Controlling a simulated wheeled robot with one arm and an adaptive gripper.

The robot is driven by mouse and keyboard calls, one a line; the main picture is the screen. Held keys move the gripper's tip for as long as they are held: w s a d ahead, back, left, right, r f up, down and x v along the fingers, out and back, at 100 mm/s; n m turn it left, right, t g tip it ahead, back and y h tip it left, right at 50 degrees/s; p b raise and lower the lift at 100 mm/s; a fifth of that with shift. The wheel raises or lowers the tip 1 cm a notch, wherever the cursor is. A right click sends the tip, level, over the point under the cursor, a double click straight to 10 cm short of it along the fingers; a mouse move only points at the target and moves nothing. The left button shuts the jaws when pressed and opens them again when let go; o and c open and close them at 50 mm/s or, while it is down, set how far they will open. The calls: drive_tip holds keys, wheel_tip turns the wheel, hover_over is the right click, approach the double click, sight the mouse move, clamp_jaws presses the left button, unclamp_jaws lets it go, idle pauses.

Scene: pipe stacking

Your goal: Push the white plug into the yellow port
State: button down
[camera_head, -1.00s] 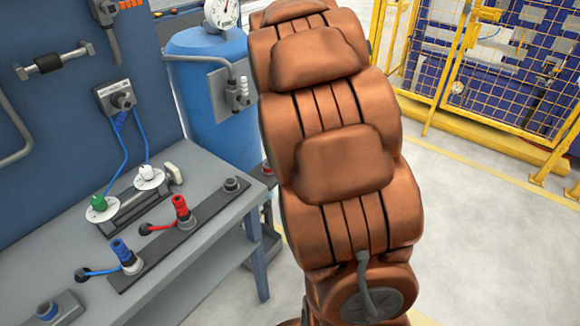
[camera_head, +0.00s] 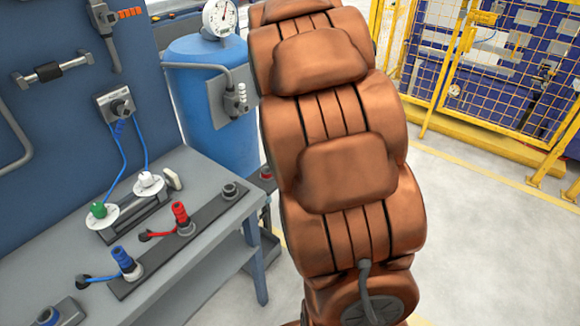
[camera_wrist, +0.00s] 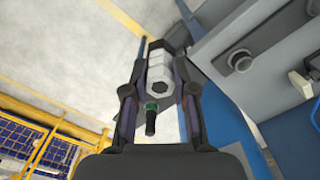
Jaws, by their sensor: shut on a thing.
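In the wrist view, my gripper (camera_wrist: 161,62) is shut on a pale, ribbed plug (camera_wrist: 158,80), which I take to be the white plug. It lies lengthwise between the two fingers. A green ring and a black stub (camera_wrist: 150,118) show at its near end. Its far end is against a dark grey part, and I cannot tell whether it touches it. In the head view, my gripper and the held plug are hidden behind my copper-coloured arm. I cannot make out a yellow port in either current view.
A grey bench (camera_head: 212,163) carries a blue plug (camera_head: 122,258), a red plug (camera_head: 181,213) and an empty-looking grey socket (camera_head: 230,189). A blue tank (camera_head: 195,60) stands behind it. A yellow fence (camera_head: 420,90) is at right. The floor between is clear.

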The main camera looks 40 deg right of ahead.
drive_tip(key=shift+r+p, duration=0.6)
drive_tip(key=shift+r, duration=1.5)
